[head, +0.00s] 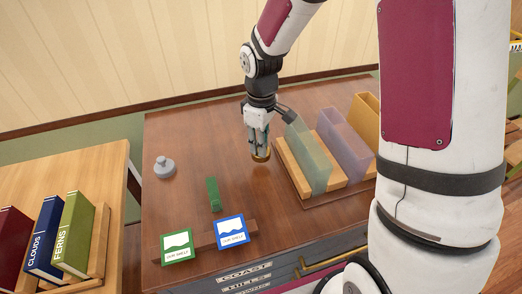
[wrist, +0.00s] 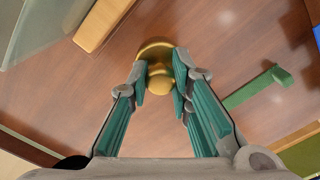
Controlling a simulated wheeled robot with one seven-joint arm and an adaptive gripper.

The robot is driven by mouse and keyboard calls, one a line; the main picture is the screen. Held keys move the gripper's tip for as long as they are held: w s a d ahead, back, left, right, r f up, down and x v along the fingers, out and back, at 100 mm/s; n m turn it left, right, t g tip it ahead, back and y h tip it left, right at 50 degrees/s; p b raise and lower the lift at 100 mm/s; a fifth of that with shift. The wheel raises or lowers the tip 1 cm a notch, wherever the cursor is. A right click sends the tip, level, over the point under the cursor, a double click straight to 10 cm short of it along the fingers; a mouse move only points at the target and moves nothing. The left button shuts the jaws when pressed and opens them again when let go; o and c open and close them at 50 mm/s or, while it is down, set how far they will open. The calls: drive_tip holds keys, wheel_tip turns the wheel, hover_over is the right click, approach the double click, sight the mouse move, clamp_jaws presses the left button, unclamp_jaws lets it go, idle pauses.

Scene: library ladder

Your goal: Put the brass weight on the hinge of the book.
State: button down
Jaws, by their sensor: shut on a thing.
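The brass weight (head: 261,157) is round with a knob on top, and my gripper (head: 259,146) points down over the dark wooden table with its fingers closed around it. In the wrist view, the green-padded fingers of my gripper (wrist: 160,76) sit either side of the knob, and the weight's gold base (wrist: 155,48) shows beyond them. I cannot tell whether the base touches the table. Upright books stand at the left: a dark red one (head: 12,236), blue CLOUDS (head: 45,240) and green FERNS (head: 74,232). No book hinge can be made out clearly.
A grey knobbed weight (head: 164,167) stands left on the table (head: 190,135). A green L-shaped piece (head: 213,194) lies left of my gripper. Green-framed (head: 177,247) and blue-framed (head: 231,231) cards stand in front. Translucent green (head: 309,155), purple (head: 345,147) and orange (head: 366,120) holders stand right.

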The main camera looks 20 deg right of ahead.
drive_tip(key=shift+w+f, duration=0.15)
drive_tip(key=shift+f, duration=1.55)
drive_tip(key=shift+f, duration=0.15)
drive_tip(key=c, duration=1.4)
unclamp_jaws()
drive_tip(key=shift+c, duration=0.2)
